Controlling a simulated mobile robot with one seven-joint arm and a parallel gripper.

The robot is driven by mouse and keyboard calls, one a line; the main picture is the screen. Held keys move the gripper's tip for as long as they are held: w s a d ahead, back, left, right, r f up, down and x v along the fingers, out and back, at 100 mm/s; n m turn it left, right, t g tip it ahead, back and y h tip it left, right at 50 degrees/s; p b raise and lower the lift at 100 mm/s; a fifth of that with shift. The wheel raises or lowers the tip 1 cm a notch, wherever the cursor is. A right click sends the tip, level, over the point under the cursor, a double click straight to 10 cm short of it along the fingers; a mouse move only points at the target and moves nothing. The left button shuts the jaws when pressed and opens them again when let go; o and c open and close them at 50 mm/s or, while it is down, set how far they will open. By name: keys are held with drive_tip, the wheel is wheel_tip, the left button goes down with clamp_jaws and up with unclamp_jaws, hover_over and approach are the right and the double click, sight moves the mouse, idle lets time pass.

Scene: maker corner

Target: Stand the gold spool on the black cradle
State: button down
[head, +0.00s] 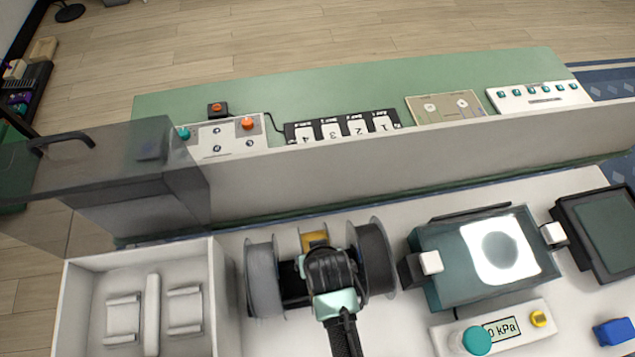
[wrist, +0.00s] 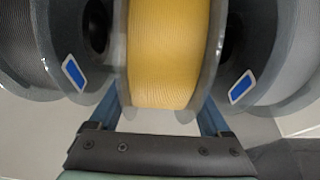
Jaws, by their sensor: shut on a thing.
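The gold spool (head: 315,240) stands between two other spools and is mostly hidden by my wrist in the head view. In the wrist view the gold spool (wrist: 167,55) fills the middle, with its yellow winding and clear flanges. My gripper (wrist: 164,112) is shut on it, with one blue finger on each side. In the head view my gripper (head: 322,262) reaches down over the spool. I cannot make out a black cradle in either view.
A dark spool (head: 372,258) and a light grey spool (head: 264,280) stand close on either side. To the left is an open white box (head: 228,290) with pale cradles inside and a raised smoky lid (head: 130,170). A teal machine (head: 437,265) stands to the right. A pale upright panel (head: 400,165) runs behind.

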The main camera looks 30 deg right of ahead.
drive_tip(key=shift+w+f, duration=0.15)
drive_tip(key=shift+f, duration=0.1)
idle(0.4)
drive_tip(key=shift+c, duration=0.6)
unclamp_jaws()
drive_tip(key=shift+o, duration=0.6)
drive_tip(key=shift+s+f, duration=0.2)
drive_tip(key=shift+s, duration=0.05)
drive_tip(key=v, duration=1.3)
drive_tip(key=shift+r+b, duration=0.1)
drive_tip(key=shift+b, duration=0.3)
drive_tip(key=shift+w, duration=0.15)
